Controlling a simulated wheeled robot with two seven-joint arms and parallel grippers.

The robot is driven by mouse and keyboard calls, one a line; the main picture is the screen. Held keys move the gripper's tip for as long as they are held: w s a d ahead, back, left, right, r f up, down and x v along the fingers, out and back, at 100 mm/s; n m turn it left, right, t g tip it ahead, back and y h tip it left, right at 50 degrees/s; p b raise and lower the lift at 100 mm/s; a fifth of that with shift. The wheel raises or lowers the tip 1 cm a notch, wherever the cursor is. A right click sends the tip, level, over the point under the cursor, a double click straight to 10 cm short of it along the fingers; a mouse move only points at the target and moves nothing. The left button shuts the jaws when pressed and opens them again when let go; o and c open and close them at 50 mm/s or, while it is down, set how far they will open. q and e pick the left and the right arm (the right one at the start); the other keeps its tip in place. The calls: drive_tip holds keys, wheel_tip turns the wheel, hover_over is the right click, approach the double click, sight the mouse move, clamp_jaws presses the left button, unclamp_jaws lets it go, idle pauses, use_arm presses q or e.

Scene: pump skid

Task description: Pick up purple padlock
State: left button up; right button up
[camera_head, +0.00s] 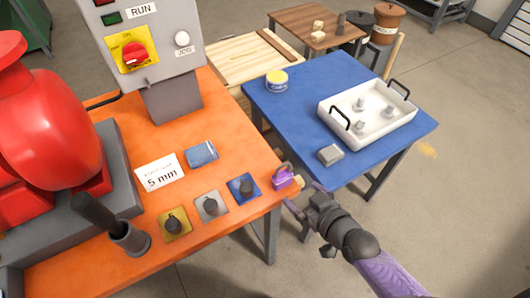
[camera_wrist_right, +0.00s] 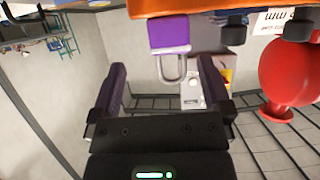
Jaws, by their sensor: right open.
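The purple padlock (camera_head: 283,180) stands at the right corner of the orange table, beside a blue plate with a dark knob. In the right wrist view the padlock (camera_wrist_right: 169,34) appears upside down, its grey shackle pointing down the picture between my finger lines. My right gripper (camera_head: 303,197) is just off the table's right edge, close to the padlock, with its fingers apart. In the right wrist view the right gripper (camera_wrist_right: 162,68) is open and empty, its fingers on either side of the shackle's line, short of the purple body. My left gripper is not in view.
The orange table (camera_head: 110,265) carries yellow, grey and blue knob plates, a "5 mm" card (camera_head: 160,172) and a red pump (camera_head: 50,130). A blue table (camera_head: 290,120) behind holds a white tray (camera_head: 350,128), a tin (camera_head: 277,81) and a grey block (camera_head: 330,155).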

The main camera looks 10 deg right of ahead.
sight(278, 174)
drive_tip(key=b+x, duration=0.1)
drive_tip(key=x, duration=0.2)
drive_tip(key=b+x, duration=0.1)
drive_tip(key=x, duration=0.2)
drive_tip(key=a+r+b+x, duration=0.1)
drive_tip(key=x, duration=0.2)
drive_tip(key=shift+w+a, duration=0.15)
drive_tip(key=shift+w, duration=0.05)
drive_tip(key=shift+r, duration=0.15)
drive_tip(key=c, duration=1.3)
wheel_tip(278, 174, up, 10)
drive_tip(key=p, duration=0.5)
